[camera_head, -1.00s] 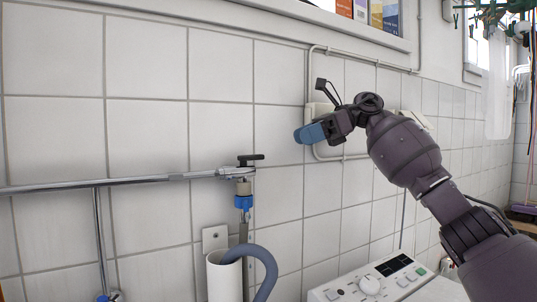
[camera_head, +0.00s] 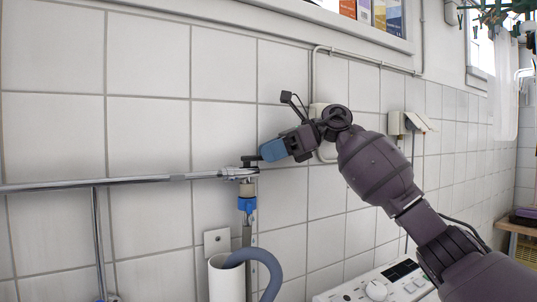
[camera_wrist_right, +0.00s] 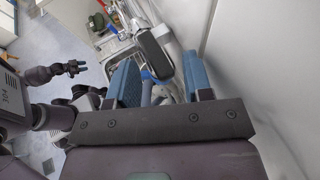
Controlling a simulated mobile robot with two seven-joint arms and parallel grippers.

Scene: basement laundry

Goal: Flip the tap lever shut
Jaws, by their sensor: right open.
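The tap (camera_head: 240,173) is a chrome fitting at the right end of a wall pipe, with a short black lever (camera_head: 248,160) on top. My right gripper (camera_head: 272,150) has blue fingers and is just right of the lever, its tips overlapping the lever's right end in the head view. In the right wrist view the black lever (camera_wrist_right: 154,54) shows beyond and between the two spread fingers (camera_wrist_right: 162,75). The fingers are open and empty; contact cannot be told. My left gripper (camera_wrist_right: 77,68) shows small at the left of the right wrist view; its jaw state is unclear.
Below the tap hang a blue collar (camera_head: 246,204) and a hose. A grey hose (camera_head: 262,262) bends into a white standpipe (camera_head: 226,280). A white machine with a control panel (camera_head: 376,290) stands lower right. The tiled wall is close behind the tap.

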